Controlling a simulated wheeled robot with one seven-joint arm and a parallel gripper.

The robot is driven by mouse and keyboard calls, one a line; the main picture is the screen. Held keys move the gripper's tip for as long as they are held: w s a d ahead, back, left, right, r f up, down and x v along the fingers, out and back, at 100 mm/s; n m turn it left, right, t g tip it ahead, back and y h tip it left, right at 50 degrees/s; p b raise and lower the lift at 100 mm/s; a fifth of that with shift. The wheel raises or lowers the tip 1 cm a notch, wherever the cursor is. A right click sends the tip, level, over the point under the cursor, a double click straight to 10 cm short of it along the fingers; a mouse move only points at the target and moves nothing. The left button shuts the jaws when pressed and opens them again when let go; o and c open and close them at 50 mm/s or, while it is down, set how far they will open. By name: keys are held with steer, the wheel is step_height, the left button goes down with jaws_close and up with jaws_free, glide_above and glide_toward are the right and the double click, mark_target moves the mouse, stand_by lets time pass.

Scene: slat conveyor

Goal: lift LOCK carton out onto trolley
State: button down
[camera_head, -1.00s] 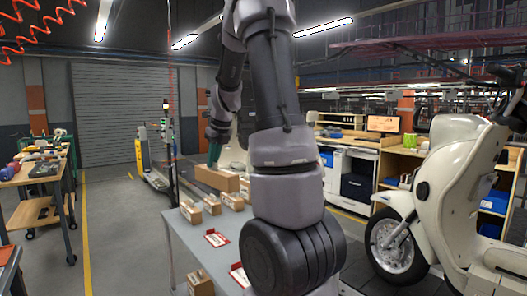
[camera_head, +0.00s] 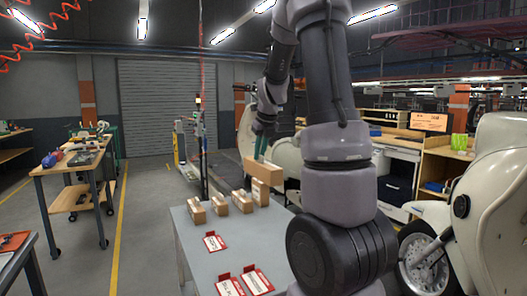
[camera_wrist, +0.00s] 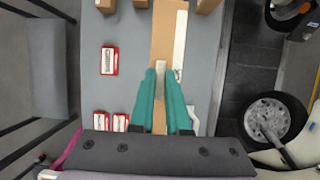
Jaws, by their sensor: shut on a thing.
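My gripper (camera_head: 261,150) has teal fingers and is shut on a long brown carton (camera_head: 265,172), held above the far end of a grey table (camera_head: 200,248). In the wrist view my gripper (camera_wrist: 160,85) points along the carton (camera_wrist: 168,35), which has a white strip on its right side. No lettering on the carton is readable, so I cannot tell whether it is the LOCK one. A wooden-topped cart on casters (camera_head: 72,163) stands at the left; I cannot tell whether it is the trolley.
Several smaller brown cartons (camera_head: 219,204) stand in a row on the grey table. Red-edged label cards (camera_head: 214,242) lie nearer. A cream scooter (camera_head: 480,200) stands at the right. Floor between cart and table is clear.

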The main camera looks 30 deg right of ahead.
step_height(320, 180, down, 22)
stand_by(1.5)
steer(key=shift+w+r, duration=0.1)
steer(key=shift+w, duration=0.1)
stand_by(0.5)
stand_by(0.5)
steer(key=shift+f, duration=0.55)
steer(key=c, duration=0.8)
jaws_free()
